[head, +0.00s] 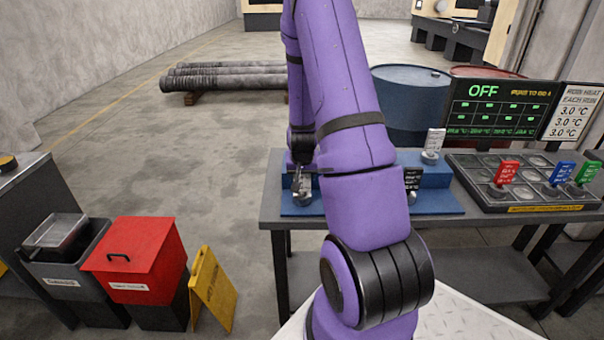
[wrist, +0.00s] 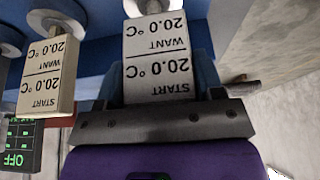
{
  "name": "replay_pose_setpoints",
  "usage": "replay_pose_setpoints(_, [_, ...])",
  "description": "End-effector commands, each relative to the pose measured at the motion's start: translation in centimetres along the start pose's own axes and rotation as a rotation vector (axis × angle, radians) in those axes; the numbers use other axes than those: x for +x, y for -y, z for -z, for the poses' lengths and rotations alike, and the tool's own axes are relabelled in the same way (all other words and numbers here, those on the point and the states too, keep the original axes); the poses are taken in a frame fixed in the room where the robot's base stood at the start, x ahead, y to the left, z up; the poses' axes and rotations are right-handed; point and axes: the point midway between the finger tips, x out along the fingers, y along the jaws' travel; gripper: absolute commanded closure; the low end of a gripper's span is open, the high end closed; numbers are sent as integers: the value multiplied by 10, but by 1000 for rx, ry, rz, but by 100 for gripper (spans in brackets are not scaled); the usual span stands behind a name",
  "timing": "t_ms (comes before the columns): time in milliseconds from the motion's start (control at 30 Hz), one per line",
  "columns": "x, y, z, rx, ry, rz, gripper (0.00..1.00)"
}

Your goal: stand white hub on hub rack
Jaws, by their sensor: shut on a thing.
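My gripper (wrist: 160,95) is shut on a pale tag with "20.0 °C WANT" and "START" text, which I take as the white hub (wrist: 157,55). Its round base shows at the top of the wrist view. In the head view my gripper (head: 302,170) is over the left part of the blue hub rack (head: 440,203), with a grey hub base (head: 303,197) below it. I cannot tell whether that base touches the rack. Another pale-tagged hub (head: 433,146) stands at the rack's upper right. A black-tagged hub (head: 412,180) is partly hidden by my arm.
A dark tray (head: 520,208) on the table's right holds a red (head: 507,173), a blue (head: 562,174) and a green hub (head: 588,173). An OFF display (head: 500,110) stands behind. Blue (head: 408,105) and red barrels are beyond. A red bin (head: 135,262) stands left on the floor.

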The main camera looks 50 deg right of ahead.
Motion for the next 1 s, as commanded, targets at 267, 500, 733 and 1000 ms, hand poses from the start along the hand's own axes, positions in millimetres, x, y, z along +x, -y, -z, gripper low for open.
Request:
replay_pose_setpoints(267, [0, 0, 0, 0, 0, 0, 13])
replay_pose_setpoints(500, [-5, 0, 1, 0, -1, 1, 13])
replay_pose_setpoints(733, [-33, 1, 2, -1, -4, 2, 13])
replay_pose_setpoints(1000, [-77, 1, 2, -1, -4, 2, 13])
